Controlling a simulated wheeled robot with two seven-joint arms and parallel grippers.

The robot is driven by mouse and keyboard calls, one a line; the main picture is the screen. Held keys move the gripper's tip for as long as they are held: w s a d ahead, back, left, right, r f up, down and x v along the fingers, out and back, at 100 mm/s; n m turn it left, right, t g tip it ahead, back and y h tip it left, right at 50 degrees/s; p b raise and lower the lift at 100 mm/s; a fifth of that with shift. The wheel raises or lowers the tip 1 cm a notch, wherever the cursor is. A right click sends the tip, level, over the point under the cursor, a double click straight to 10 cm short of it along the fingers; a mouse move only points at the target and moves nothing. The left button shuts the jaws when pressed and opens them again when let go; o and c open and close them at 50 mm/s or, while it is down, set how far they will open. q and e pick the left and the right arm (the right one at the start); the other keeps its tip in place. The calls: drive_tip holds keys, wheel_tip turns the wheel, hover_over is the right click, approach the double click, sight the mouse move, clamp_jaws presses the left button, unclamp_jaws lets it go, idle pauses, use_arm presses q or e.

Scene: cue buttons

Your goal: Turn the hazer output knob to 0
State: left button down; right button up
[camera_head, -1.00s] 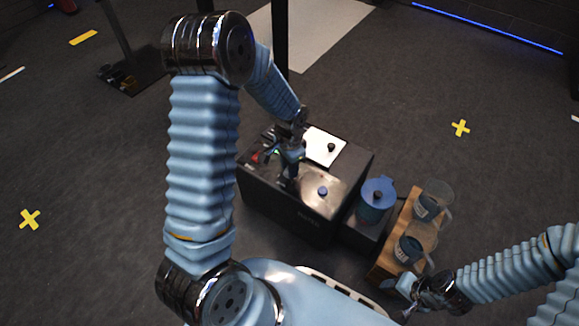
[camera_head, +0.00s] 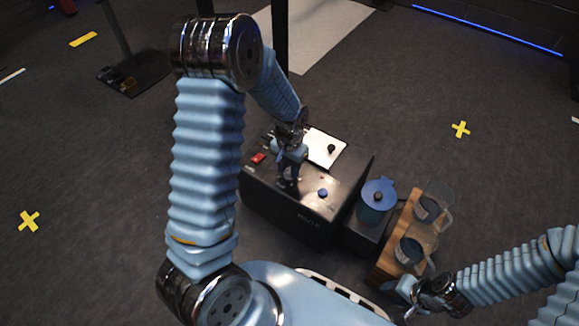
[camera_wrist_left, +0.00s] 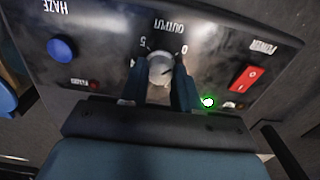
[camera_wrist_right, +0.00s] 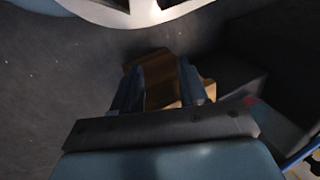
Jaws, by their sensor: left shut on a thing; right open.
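The hazer (camera_head: 285,212) is a black box on the floor in the head view. In the left wrist view its panel is upside down, with the output knob (camera_wrist_left: 161,68) below the OUTPUT label. A 5 is printed to the knob's left and a 0 to its right. My left gripper (camera_wrist_left: 160,92) is shut on the knob, one finger on each side; it also shows over the panel in the head view (camera_head: 290,160). The fingers partly cover the knob, and I cannot read its pointer surely. My right gripper (camera_wrist_right: 165,85) is open and empty.
The panel has a red power switch (camera_wrist_left: 247,78), a lit green light (camera_wrist_left: 208,102) and a blue haze button (camera_wrist_left: 62,48). A blue-lidded container (camera_head: 377,198) and a wooden stand (camera_head: 388,262) with clear jugs are right of the hazer. The floor beyond is open.

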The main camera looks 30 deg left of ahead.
sight(289, 170)
use_arm(q)
drive_tip(key=c, duration=0.8)
unclamp_jaws()
wheel_tip(289, 170, up, 14)
drive_tip(key=p, duration=0.3)
drive_tip(key=shift+f, duration=0.1)
